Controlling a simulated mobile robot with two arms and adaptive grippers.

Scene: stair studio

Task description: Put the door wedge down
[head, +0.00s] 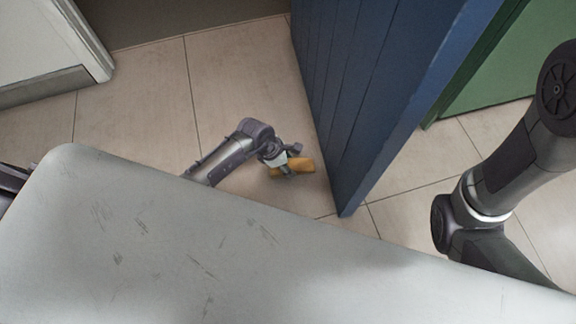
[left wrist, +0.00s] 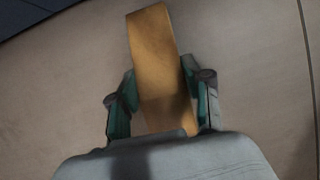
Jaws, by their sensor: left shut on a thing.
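The door wedge (left wrist: 155,55) is a yellow-orange block. In the left wrist view it lies between the two green-padded fingers of my left gripper (left wrist: 162,103), which is shut on it. In the head view the wedge (head: 300,165) shows low near the floor, just left of the blue door's lower edge. My left gripper (head: 287,163) holds it there. I cannot tell whether the wedge touches the floor. My right arm enters at the right of the head view, but its gripper is not in view.
A blue door (head: 365,90) stands close to the right of the wedge. A green panel (head: 505,65) is behind it. A white panel (head: 45,40) is at the upper left. The tiled floor (head: 140,100) left of my left arm is clear.

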